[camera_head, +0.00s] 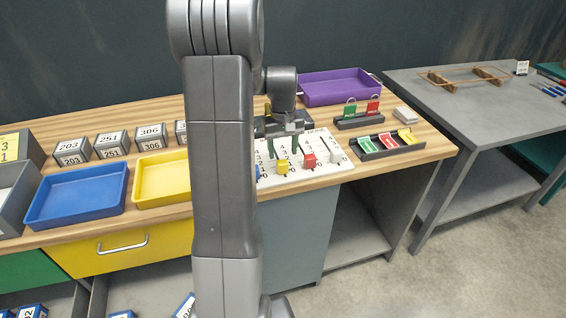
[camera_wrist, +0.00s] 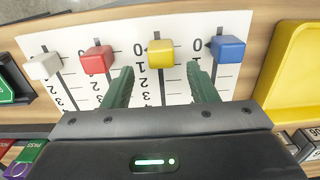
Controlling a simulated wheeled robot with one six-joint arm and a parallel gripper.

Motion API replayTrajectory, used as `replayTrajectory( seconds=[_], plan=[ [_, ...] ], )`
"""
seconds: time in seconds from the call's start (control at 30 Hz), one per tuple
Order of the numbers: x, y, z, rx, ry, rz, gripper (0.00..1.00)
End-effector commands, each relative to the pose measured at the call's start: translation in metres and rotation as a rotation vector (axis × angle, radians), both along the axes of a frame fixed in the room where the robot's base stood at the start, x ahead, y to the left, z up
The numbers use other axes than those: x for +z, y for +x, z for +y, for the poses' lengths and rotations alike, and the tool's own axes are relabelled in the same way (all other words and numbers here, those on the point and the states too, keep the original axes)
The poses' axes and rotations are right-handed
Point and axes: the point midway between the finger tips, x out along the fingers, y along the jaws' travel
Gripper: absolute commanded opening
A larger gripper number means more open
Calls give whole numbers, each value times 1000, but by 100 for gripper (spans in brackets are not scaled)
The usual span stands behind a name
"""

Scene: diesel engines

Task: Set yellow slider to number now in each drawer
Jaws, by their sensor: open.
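A white slider board (camera_head: 318,172) lies on the wooden bench with a row of white, red, yellow and blue knobs. The yellow slider (camera_wrist: 160,53) sits beside the 0 end of its scale in the wrist view; it also shows in the head view (camera_head: 283,168). My gripper (camera_wrist: 162,75) is open above the board, its green fingers apart on either side of the yellow slider's track. It is empty, and I cannot tell whether a finger touches anything. In the head view, a yellow drawer (camera_head: 97,256) with a handle and a green drawer (camera_head: 30,272) show below the bench top.
The red knob (camera_wrist: 97,60) and blue knob (camera_wrist: 228,48) flank the fingers closely. Blue (camera_head: 80,194) and yellow (camera_head: 165,172) trays, numbered blocks (camera_head: 111,144) and a purple tray (camera_head: 335,88) stand on the bench. My arm hides part of the bench.

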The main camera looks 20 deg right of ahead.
Motion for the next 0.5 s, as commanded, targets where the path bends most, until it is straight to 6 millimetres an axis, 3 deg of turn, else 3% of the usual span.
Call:
replayTrajectory(
  seconds=[0.2,0.5],
  plan=[
    [-39,0,0,0,1,2,53],
    [-58,0,0,0,0,-1,53]
  ],
)
